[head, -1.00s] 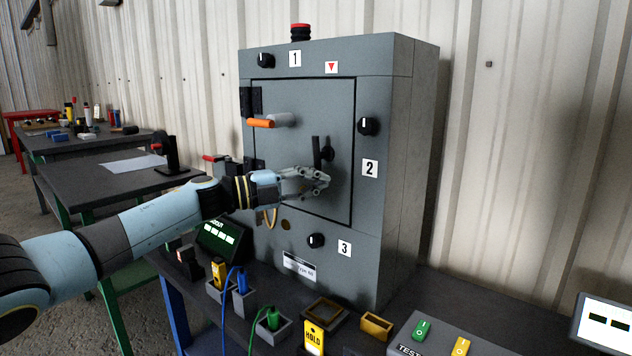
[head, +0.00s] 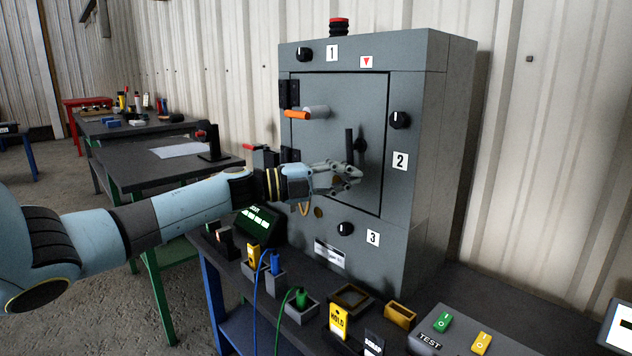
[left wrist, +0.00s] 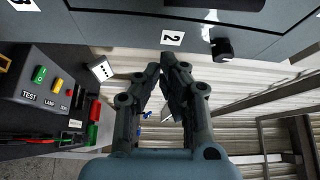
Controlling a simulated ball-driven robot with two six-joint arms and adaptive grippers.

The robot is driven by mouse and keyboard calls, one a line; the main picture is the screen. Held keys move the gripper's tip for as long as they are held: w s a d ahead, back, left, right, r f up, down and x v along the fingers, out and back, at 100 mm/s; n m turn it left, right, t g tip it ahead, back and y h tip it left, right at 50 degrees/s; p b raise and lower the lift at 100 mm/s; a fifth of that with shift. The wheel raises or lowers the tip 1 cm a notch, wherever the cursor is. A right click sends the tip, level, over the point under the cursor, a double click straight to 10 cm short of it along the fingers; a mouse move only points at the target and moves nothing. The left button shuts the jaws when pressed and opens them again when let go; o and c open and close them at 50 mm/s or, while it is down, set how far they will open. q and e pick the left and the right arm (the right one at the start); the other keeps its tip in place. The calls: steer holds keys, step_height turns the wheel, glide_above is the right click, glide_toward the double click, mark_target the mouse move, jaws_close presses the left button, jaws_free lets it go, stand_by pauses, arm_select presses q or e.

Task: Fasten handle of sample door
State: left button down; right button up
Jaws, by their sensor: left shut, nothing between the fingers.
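The sample door (head: 330,95) is the large grey panel on the front of the grey enclosure, and it looks closed in its frame. Its black handle (head: 349,146) stands upright near the door's right edge, beside a round black hub (head: 360,146). My left gripper (head: 358,176) is in front of the door, just below the handle's lower end. Its fingers are shut and empty; I cannot tell whether they touch the door. In the left wrist view its fingertips (left wrist: 165,66) are together, below the enclosure's front. The handle is not seen there. My right gripper is not in view.
Black knobs (head: 400,120) sit around the door. Below are sockets with cables, a yellow HOLD tag (head: 338,321) and a TEST switch box (head: 455,330).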

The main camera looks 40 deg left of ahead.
arm_select(q)
steer(key=v, duration=0.7)
steer(key=shift+s+a, duration=0.2)
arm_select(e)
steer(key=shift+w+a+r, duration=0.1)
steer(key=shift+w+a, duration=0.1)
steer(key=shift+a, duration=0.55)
arm_select(q)
steer(key=shift+f, duration=0.15)
